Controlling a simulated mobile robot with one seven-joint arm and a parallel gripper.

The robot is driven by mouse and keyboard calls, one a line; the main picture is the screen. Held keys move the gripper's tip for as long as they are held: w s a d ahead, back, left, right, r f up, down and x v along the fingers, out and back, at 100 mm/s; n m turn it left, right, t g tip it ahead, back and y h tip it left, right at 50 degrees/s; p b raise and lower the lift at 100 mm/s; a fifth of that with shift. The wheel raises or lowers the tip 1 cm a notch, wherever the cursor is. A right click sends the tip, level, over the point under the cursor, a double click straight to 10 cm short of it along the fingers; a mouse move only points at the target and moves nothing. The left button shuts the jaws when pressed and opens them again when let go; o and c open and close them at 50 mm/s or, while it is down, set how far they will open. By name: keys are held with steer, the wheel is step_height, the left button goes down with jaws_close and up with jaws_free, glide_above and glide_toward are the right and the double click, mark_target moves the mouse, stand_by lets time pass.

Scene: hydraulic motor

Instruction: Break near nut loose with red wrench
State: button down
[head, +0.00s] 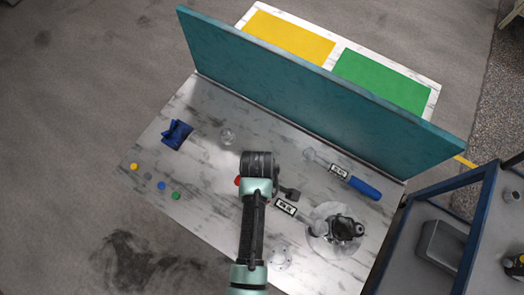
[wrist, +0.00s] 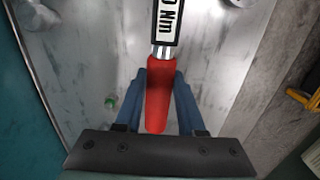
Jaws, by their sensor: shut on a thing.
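The red wrench shows in the wrist view with its red handle (wrist: 157,100) between the two blue fingers of my gripper (wrist: 160,78), which is shut on it. In the head view my arm covers most of the handle; its label (head: 286,207) shows, and its grey head end reaches toward the hydraulic motor (head: 346,229). The motor is a dark unit on a round pale base (head: 319,216) at the right front of the table. The near nut is too small to make out, so I cannot tell whether the wrench head sits around it or beside it.
A blue-handled wrench (head: 362,187) lies behind the motor. A teal panel (head: 310,85) stands along the table's back edge. A blue holder (head: 176,134) and several coloured buttons (head: 161,186) are at the left. A blue-framed cart (head: 440,235) stands close at the right.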

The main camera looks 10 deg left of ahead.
steer(key=shift+f+b, duration=0.35)
steer(key=shift+f, duration=0.2)
steer(key=shift+s+f, duration=0.15)
steer(key=shift+f, duration=0.25)
steer(key=shift+s, duration=0.1)
